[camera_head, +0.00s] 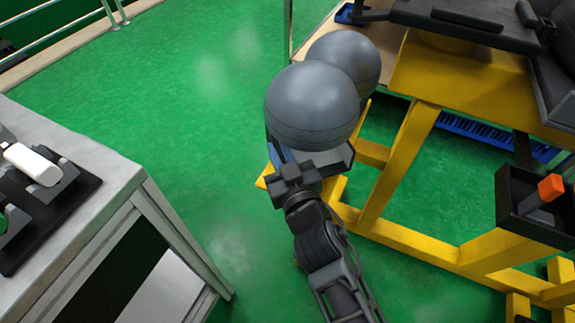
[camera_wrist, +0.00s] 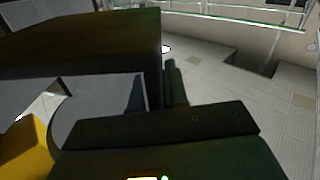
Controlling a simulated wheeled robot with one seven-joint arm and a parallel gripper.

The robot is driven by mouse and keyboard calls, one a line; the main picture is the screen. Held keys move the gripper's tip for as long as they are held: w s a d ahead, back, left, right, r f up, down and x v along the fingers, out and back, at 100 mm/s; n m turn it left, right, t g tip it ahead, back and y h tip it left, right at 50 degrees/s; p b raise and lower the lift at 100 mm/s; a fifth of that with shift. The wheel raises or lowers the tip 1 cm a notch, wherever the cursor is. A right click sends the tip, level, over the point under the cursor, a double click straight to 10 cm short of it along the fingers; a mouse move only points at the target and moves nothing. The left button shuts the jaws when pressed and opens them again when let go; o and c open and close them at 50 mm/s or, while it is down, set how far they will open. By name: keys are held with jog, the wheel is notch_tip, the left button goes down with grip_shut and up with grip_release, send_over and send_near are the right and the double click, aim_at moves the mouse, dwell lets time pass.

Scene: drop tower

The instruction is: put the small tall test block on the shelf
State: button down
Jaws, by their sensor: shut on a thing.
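My gripper (camera_head: 285,155) reaches up from the bottom of the head view to just below a large grey ball. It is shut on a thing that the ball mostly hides. A dark grey, flat-sided piece (camera_head: 338,161) shows under the ball, right beside the gripper; I cannot tell whether it is held. In the wrist view a large dark block-like shape (camera_wrist: 80,45) fills the upper left, close to the camera. I cannot identify the small tall test block for sure. An upright grey piece with an orange top (camera_head: 550,188) stands in a black holder at the right.
Two grey balls (camera_head: 312,105) overlap beyond my gripper, close to the yellow frame (camera_head: 400,150). A grey bench (camera_head: 120,185) at left carries a black tray with a white piece (camera_head: 32,163). A blue crate (camera_head: 470,131) lies behind the frame. Green floor between is clear.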

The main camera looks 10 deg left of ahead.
jog(key=shift+w+a, duration=0.15)
jog(key=shift+w, duration=0.1)
notch_tip(320, 180, down, 3)
jog(key=b, duration=0.3)
jog(key=shift+f, duration=0.2)
jog(key=c, duration=1.6)
grip_release()
jog(key=shift+f, duration=0.2)
jog(key=o, duration=0.5)
jog(key=shift+c, duration=0.2)
